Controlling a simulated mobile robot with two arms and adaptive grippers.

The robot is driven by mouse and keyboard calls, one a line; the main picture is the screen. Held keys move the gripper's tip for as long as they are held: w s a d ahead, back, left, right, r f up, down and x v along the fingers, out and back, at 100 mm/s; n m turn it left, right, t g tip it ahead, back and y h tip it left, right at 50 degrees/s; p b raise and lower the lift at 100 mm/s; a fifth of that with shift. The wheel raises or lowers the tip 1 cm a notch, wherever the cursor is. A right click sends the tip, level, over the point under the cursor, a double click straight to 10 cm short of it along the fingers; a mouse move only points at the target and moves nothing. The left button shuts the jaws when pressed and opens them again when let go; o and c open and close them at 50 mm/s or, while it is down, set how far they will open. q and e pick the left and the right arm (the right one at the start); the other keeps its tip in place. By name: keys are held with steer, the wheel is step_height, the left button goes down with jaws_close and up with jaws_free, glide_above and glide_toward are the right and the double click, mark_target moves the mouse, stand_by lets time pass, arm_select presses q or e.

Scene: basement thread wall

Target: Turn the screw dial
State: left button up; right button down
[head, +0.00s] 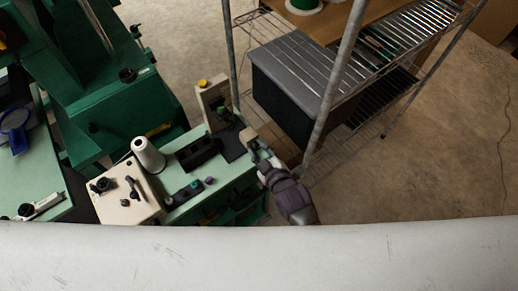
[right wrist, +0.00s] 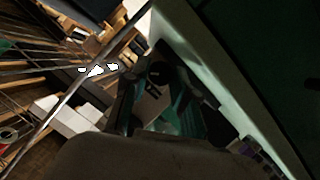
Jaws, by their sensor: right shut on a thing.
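My right gripper (head: 257,149) reaches in from the lower right to the far right corner of the pale green bench. It is shut on a small tan piece (head: 247,135) at the bench edge, which I take to be the screw dial. The fingers largely hide how it is gripped. In the right wrist view, the dark gripper fingers (right wrist: 158,98) stand around a dark, shadowed area, and the dial cannot be made out clearly. My left gripper is not in view.
A beige box with black knobs (head: 124,190), a white thread cone (head: 148,155) and a black block (head: 197,153) stand on the green bench (head: 225,178). An upright holder with a yellow top (head: 205,90) is behind. A wire shelf (head: 333,85) with a black bin stands close right.

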steer(key=c, duration=0.9)
jaws_free()
steer(key=shift+s, duration=0.1)
steer(key=v, duration=1.2)
